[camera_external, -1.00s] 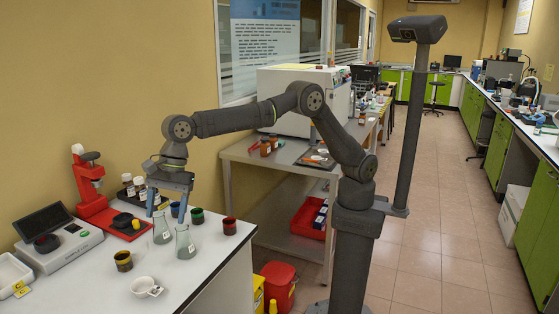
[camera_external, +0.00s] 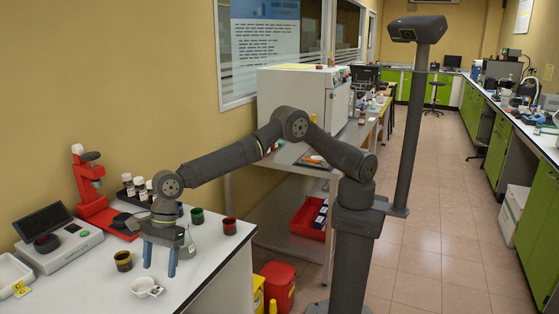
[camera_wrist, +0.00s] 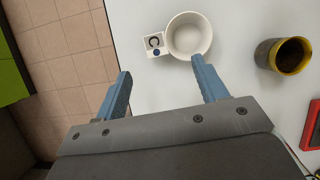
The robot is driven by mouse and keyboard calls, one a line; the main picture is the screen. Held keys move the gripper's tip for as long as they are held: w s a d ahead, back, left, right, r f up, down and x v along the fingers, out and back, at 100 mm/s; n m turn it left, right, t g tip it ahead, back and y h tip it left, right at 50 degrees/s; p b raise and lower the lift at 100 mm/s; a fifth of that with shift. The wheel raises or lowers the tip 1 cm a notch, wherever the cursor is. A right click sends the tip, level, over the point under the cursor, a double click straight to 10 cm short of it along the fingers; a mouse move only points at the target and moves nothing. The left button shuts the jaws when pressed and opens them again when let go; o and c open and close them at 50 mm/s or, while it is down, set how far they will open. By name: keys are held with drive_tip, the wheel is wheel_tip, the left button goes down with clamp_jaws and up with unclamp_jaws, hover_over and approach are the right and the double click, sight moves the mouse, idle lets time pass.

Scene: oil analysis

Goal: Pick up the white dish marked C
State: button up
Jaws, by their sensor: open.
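The white dish marked C (camera_wrist: 188,36) is a small round white cup with a tag lettered C (camera_wrist: 154,43) on its left side in the wrist view. In the external view the dish (camera_external: 143,286) stands near the front edge of the white bench. My gripper (camera_wrist: 162,82) is open and empty in the wrist view. The tip of its right finger is close to the dish's lower rim, and its left finger is over the bench edge. In the external view my gripper (camera_external: 160,271) points down behind and slightly right of the dish.
A yellow-rimmed dark jar (camera_external: 123,261) stands behind the dish; it also shows right of it in the wrist view (camera_wrist: 284,55). A red-rimmed jar (camera_external: 229,226) and a glass flask (camera_external: 187,243) stand to the right. A scale (camera_external: 60,241) and a white tray (camera_external: 13,275) are at left.

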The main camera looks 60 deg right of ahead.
sight(157, 287)
drive_tip(key=shift+x, duration=2.8)
drive_tip(key=shift+w+d, duration=0.1)
drive_tip(key=shift+w, duration=0.05)
drive_tip(key=c, duration=1.1)
